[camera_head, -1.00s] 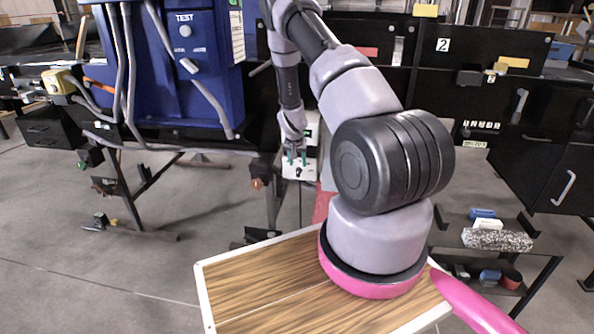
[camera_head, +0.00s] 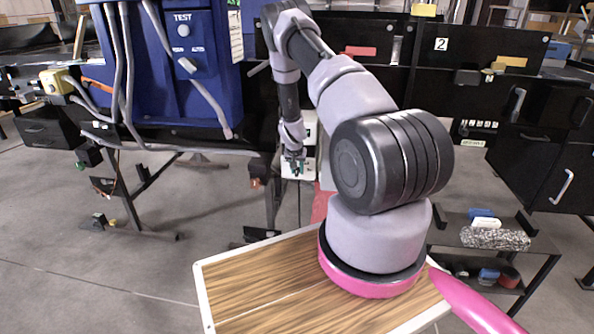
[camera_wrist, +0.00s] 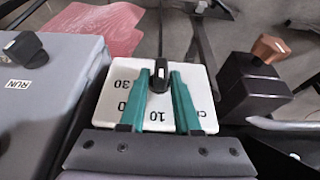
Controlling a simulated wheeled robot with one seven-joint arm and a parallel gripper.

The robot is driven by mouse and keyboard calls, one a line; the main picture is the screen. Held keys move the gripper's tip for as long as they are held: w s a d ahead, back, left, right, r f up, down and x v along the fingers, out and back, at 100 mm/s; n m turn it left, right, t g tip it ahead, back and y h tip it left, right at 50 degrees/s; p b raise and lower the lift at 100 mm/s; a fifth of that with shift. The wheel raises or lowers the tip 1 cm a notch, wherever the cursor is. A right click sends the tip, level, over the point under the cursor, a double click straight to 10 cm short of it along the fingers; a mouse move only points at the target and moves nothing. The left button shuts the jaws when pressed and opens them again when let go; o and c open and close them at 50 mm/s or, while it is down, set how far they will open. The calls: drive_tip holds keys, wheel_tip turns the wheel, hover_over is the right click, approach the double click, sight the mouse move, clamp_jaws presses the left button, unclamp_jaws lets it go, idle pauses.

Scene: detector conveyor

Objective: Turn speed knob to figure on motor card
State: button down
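The speed knob (camera_wrist: 160,76) is black with a pale mark, on a white dial plate (camera_wrist: 113,97) printed with figures. The figures 30 and 10 read upside down in the wrist view; others are partly covered. My gripper (camera_wrist: 161,78) has two teal fingers, one on each side of the knob, with a narrow gap visible, so it looks open. In the head view my gripper (camera_head: 293,165) is at the white plate (camera_head: 308,172), and the knob is hidden there. No card is clearly identifiable as the motor card; a white printed sheet (camera_head: 234,33) on the blue cabinet is unreadable.
A grey box marked RUN with a black knob (camera_wrist: 28,47) is left of the plate. A black box with a brown knob (camera_wrist: 268,49) is close on the right. The blue TEST cabinet (camera_head: 190,75) with grey hoses stands left of my arm.

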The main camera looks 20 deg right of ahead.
drive_tip(key=shift+d, duration=0.15)
drive_tip(key=shift+s+d+f+m+t+y, duration=0.1)
drive_tip(key=shift+m+t+y, duration=0.2)
drive_tip(key=shift+t+y, duration=0.65)
drive_tip(key=shift+s+d+f+m+t+y, duration=0.15)
drive_tip(key=shift+m+t+y, duration=0.15)
drive_tip(key=shift+t+y, duration=0.65)
drive_tip(key=shift+s+d+r+m+t+y, duration=0.1)
drive_tip(key=shift+m+t+y, duration=0.3)
drive_tip(key=shift+y, duration=0.9)
drive_tip(key=shift+f, duration=0.1)
drive_tip(key=c, duration=0.8)
unclamp_jaws()
drive_tip(key=v, duration=1)
drive_tip(key=shift+s+d, duration=0.25)
drive_tip(key=shift+s, duration=0.15)
